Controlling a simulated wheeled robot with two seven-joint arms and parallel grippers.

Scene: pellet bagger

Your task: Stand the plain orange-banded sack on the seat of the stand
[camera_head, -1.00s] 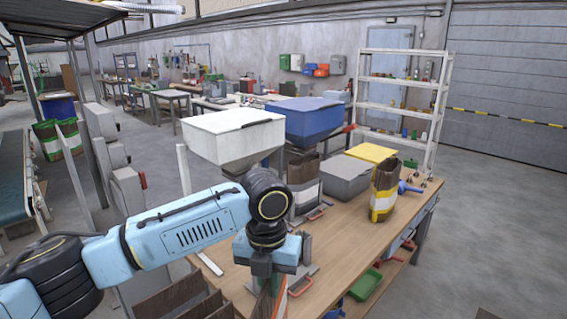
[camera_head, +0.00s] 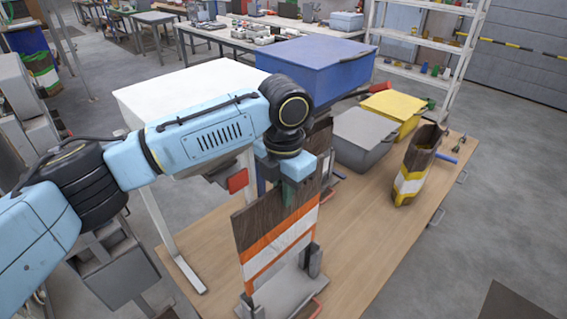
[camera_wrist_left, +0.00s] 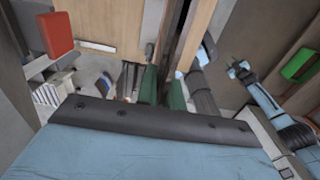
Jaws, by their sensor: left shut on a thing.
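My left gripper (camera_head: 290,190) is shut on the upper edge of a brown sack (camera_head: 262,222) with an orange-white-orange band. The sack hangs roughly upright, slightly tilted in the picture. Its lower edge is just above or at the grey stand (camera_head: 285,297), whose posts show beside it; I cannot tell whether it touches the seat. In the left wrist view, the green fingertips (camera_wrist_left: 162,88) close on the sack's dark edge (camera_wrist_left: 180,35). What looks like my right arm's end (camera_wrist_left: 240,72) shows small at the right there; its jaws are unclear.
Another sack, yellow-and-white-banded (camera_head: 408,185), stands on the wooden table (camera_head: 365,235) at the right. Grey (camera_head: 362,135) and yellow (camera_head: 395,108) bins stand behind. The table front right of the stand is clear.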

